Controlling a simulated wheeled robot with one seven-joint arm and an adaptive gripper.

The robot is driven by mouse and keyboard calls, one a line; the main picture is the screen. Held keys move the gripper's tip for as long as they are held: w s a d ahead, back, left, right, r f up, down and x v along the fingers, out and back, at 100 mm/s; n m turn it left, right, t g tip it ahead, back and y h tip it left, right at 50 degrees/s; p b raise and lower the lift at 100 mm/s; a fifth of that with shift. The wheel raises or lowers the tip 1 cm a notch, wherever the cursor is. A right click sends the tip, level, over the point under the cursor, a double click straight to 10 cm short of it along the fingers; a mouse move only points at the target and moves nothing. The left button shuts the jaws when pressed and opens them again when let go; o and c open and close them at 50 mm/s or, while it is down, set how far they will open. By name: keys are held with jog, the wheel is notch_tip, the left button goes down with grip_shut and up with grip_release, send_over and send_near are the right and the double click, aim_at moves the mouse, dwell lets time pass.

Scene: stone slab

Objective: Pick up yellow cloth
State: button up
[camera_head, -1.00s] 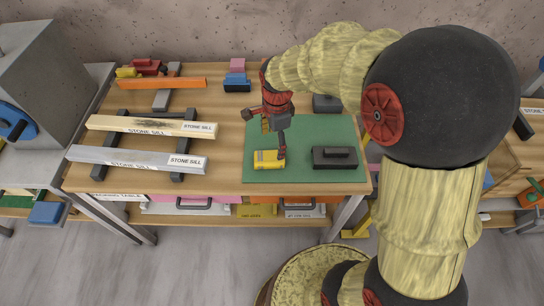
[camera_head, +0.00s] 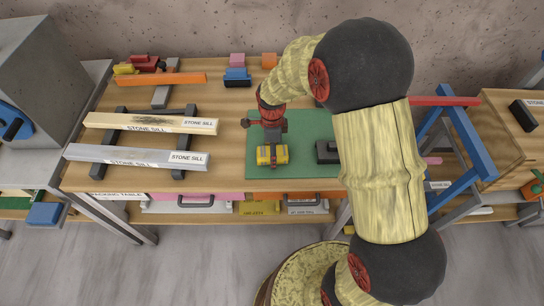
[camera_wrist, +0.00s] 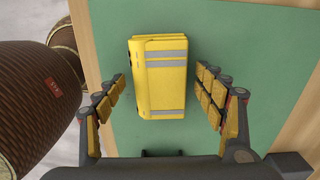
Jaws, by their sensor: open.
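The yellow cloth (camera_wrist: 162,75) is folded into a block with grey stripes and lies on the green mat (camera_wrist: 225,25). In the head view the cloth (camera_head: 272,155) is near the mat's front left. My gripper (camera_wrist: 163,100) is open, with one padded finger to each side of the cloth and a gap on both sides. In the head view my gripper (camera_head: 272,143) is directly over the cloth and partly covers it. The fingers do not visibly touch the cloth.
A black block (camera_head: 327,152) sits on the mat to the right of the cloth, partly behind my arm. Two stone sills (camera_head: 150,123) rest on dark supports at the left. Blue and pink blocks (camera_head: 237,75) stand at the back. The wooden table's front edge is close to the cloth.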

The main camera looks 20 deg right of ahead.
jog(key=shift+c, duration=1.4)
jog(key=c, duration=0.9)
